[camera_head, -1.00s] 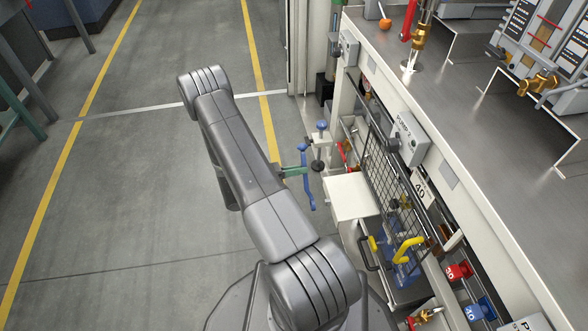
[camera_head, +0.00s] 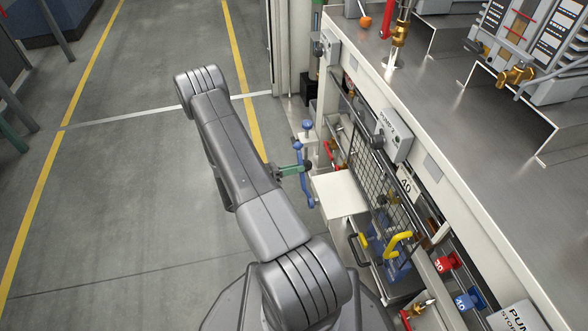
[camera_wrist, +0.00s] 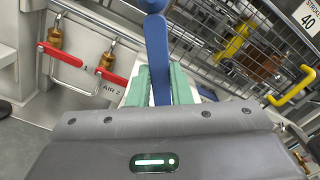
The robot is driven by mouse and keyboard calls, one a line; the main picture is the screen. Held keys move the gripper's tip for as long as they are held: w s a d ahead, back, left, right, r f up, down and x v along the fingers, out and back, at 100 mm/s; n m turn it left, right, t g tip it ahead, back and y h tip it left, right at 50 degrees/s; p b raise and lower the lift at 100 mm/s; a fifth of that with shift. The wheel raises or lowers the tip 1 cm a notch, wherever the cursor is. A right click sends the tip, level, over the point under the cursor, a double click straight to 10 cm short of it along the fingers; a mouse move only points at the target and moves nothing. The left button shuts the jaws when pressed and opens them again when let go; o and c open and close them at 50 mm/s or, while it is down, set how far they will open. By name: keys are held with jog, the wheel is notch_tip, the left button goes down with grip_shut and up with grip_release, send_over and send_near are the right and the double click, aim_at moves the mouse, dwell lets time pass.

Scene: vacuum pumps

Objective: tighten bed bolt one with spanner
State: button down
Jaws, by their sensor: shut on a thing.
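My gripper (camera_head: 300,168) has green fingers and is shut on a blue spanner (camera_head: 307,192), holding it near the cabinet's side. In the wrist view the spanner (camera_wrist: 157,45) stands up between the green fingers of my gripper (camera_wrist: 162,85), and its upper end runs out of the top edge. In the head view a small blue part (camera_head: 308,125) on a pale fitting shows just beyond the spanner; I cannot tell whether they touch. I cannot make out bed bolt one in either view.
Red lever handles (camera_wrist: 60,55) with brass padlocks show in the wrist view. A steel bench (camera_head: 440,90) runs above. The floor (camera_head: 140,190) at left is clear.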

aim_at(303, 175)
jog(key=shift+x, duration=1.1)
dwell(0.3)
jog(key=shift+s+d+r+m+p, duration=0.2)
jog(key=shift+s+r+m, duration=0.1)
jog(key=shift+s, duration=0.2)
jog(key=shift+s+d+r+m+p, duration=0.15)
jog(key=shift+s+r+m, duration=0.15)
jog(key=shift+s, duration=0.25)
jog(key=shift+w+a+f+n+b, duration=0.25)
jog(key=shift+w+f+n+b, duration=0.3)
jog(key=shift+w+n, duration=0.3)
jog(key=shift+w+a+f+n+b, duration=0.25)
jog(key=shift+w+f+n+b, duration=0.1)
jog(key=shift+w+f+n, duration=0.5)
dwell(2.3)
jog(key=shift+s+r, duration=0.25)
jog(key=shift+s+d+r+m, duration=0.2)
jog(key=shift+s+r+m, duration=0.3)
jog(key=shift+m, duration=0.2)
jog(key=shift+a, duration=0.1)
